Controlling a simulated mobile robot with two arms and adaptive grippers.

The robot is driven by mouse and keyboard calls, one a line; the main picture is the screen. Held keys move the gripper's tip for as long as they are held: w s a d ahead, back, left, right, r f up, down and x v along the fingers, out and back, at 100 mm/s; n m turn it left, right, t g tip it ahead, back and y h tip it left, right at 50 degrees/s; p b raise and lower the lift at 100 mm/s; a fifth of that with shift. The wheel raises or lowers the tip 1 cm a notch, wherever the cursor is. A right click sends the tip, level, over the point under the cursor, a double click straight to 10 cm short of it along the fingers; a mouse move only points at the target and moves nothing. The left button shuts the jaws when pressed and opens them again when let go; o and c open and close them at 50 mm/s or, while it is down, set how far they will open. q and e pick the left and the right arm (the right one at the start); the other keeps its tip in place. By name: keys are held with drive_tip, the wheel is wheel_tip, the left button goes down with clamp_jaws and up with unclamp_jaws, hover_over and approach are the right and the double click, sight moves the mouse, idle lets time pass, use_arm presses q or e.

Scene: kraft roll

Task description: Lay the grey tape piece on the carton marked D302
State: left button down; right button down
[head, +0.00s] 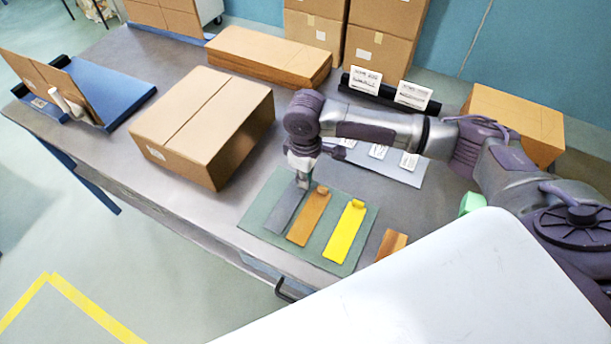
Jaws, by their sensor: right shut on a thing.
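The grey tape piece (285,211) lies flat at the left of a green mat (325,258) on the table. My right gripper (303,184) reaches down over its far end and is shut on it there, hiding that end. A closed brown carton (205,125) stands on the table to the left of the gripper, with a small white label on its front; the label is too small to read, so I cannot confirm D302. My left gripper is not in view.
A brown tape piece (309,217) and a yellow one (345,231) lie beside the grey one. Flat cartons (268,55) and stacked cartons (382,45) stand behind. A blue stand (115,90) is at left. My right arm crosses the table's right side.

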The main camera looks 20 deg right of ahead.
drive_tip(key=c, duration=1.3)
unclamp_jaws()
drive_tip(key=shift+f, duration=0.1)
